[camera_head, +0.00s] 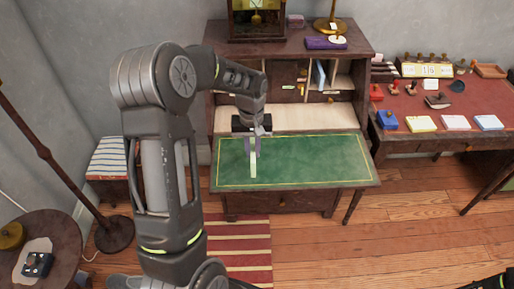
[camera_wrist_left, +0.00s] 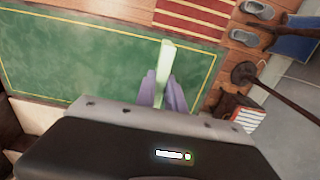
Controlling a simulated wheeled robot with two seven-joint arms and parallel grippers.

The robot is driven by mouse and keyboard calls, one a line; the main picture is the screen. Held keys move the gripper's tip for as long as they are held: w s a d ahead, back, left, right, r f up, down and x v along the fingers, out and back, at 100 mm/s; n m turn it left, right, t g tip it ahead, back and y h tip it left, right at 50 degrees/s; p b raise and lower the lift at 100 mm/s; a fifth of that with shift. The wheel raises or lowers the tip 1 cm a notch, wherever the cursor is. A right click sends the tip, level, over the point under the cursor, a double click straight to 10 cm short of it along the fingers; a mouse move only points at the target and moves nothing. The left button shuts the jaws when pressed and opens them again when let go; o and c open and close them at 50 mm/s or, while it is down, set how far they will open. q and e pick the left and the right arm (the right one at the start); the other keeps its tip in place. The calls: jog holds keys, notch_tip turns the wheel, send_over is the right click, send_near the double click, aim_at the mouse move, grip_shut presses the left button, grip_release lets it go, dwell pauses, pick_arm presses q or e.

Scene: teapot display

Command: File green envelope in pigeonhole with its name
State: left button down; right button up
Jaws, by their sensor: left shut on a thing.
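My left gripper (camera_head: 252,146) is over the left part of the green desk top (camera_head: 315,162) in the head view. Its fingers are shut on a thin pale green envelope (camera_head: 253,166), which hangs edge-on below them. In the left wrist view the envelope (camera_wrist_left: 165,62) sticks out between the purple-grey fingers (camera_wrist_left: 162,90). The pigeonholes (camera_head: 318,75) are at the back of the desk, and one holds blue and white papers (camera_head: 321,74). A small green label (camera_head: 288,87) shows on the wooden front there. Lettering is too small to read.
A clock (camera_head: 257,20), a brass lamp (camera_head: 330,25) and a purple item (camera_head: 325,43) stand on the desk's top. A red-topped side table (camera_head: 430,97) at right holds stamps and coloured stacks. The desk top right of my gripper is clear.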

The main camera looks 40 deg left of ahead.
pick_arm(q)
jog(key=shift+s+f+b, duration=0.1)
jog(key=shift+f+b, duration=1.05)
jog(key=shift+f, duration=1.05)
jog(key=c, duration=1.3)
grip_release()
jog(key=shift+c, duration=0.2)
jog(key=shift+r, duration=0.1)
jog(key=shift+s+d+r+b, duration=0.1)
jog(key=shift+r+b, duration=0.25)
jog(key=shift+r, duration=3.55)
